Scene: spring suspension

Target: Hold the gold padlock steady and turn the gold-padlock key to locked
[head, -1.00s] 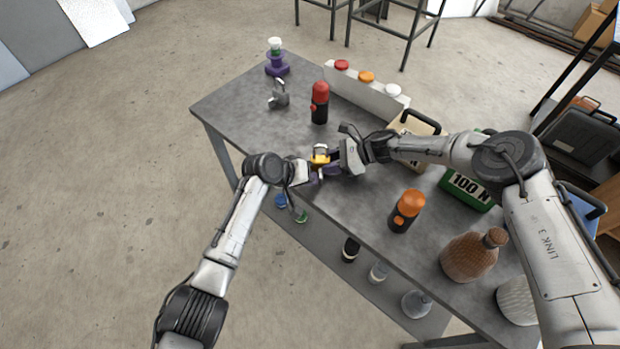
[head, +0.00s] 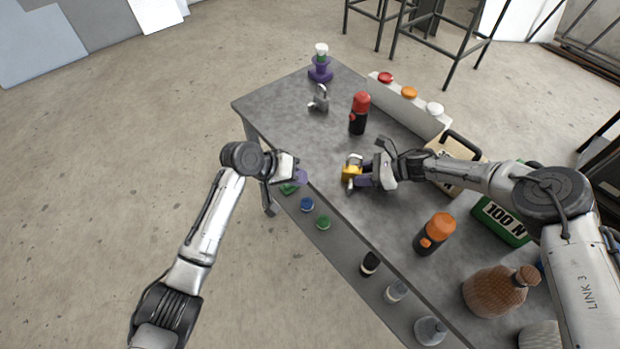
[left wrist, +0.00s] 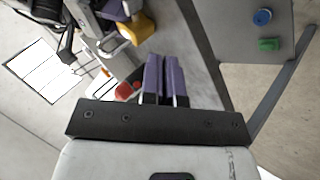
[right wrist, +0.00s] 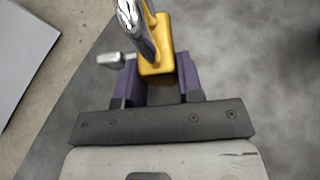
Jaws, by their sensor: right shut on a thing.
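In the right wrist view the gold body (right wrist: 157,62) sits between the purple fingers (right wrist: 158,82), with the chrome shackle (right wrist: 136,22) beyond. A small grey piece (right wrist: 110,60), which looks like the key, sticks out to the left of the body. Its turn position cannot be told. My left gripper (head: 298,177) is empty beside the table edge, apart from the padlock. Its fingers (left wrist: 164,80) are together in the left wrist view.
A grey padlock (head: 318,102), a red-topped bottle (head: 359,113) and a purple stand (head: 320,71) are farther back. An orange-topped bottle (head: 434,234), green box (head: 500,220) and brown jug (head: 496,291) are to the right. A lower shelf (head: 340,245) holds several small items.

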